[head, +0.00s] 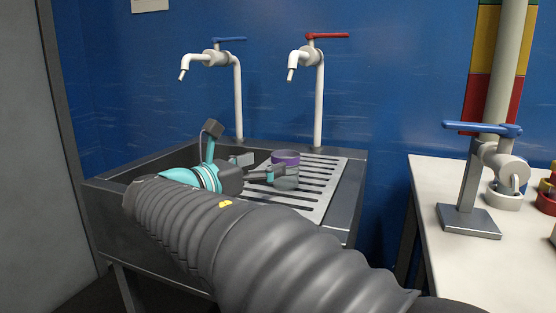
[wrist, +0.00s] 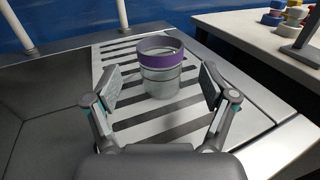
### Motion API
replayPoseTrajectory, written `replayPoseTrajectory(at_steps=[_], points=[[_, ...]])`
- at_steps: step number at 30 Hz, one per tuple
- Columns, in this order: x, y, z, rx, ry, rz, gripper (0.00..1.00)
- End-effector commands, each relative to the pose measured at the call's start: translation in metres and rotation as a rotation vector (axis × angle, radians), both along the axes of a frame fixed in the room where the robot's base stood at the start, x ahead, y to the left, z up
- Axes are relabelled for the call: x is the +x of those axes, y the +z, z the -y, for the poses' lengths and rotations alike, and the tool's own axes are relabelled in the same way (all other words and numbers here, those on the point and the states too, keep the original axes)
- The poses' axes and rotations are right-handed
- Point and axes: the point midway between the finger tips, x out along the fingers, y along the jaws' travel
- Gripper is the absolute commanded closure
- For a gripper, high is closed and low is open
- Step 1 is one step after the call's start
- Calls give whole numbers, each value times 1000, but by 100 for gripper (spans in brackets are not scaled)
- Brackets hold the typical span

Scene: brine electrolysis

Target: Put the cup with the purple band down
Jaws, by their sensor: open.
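The cup with the purple band (wrist: 160,75) stands upright on the slotted drainboard (wrist: 120,112) of the sink in the wrist view. It is clear glass with a purple band at its rim. In the head view the cup (head: 286,174) is partly hidden by a finger of my gripper. My gripper (wrist: 160,84) is open, with one finger on each side of the cup and a visible gap to each. In the head view my gripper (head: 255,168) reaches over the drainboard from the left.
The sink basin (head: 150,165) lies left of the drainboard. Two white taps stand behind, one with a blue handle (head: 229,39) and one with a red handle (head: 328,35). A white table (head: 425,185) at right carries a blue-handled tap stand (head: 468,215) and several coloured rings.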

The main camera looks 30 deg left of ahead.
Motion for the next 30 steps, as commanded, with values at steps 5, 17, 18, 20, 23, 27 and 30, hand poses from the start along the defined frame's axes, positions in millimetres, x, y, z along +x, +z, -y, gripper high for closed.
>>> replayPoseTrajectory(at_steps=[5,17,18,20,23,27,30], points=[[-30,0,-9,0,2,1,16],[-50,0,-14,0,-1,0,16],[-50,0,-14,0,-1,0,16],[-49,0,-14,0,-1,0,16],[-49,0,-14,0,-1,1,16],[-49,0,-14,0,-1,1,16],[-49,0,-14,0,-1,1,16]])
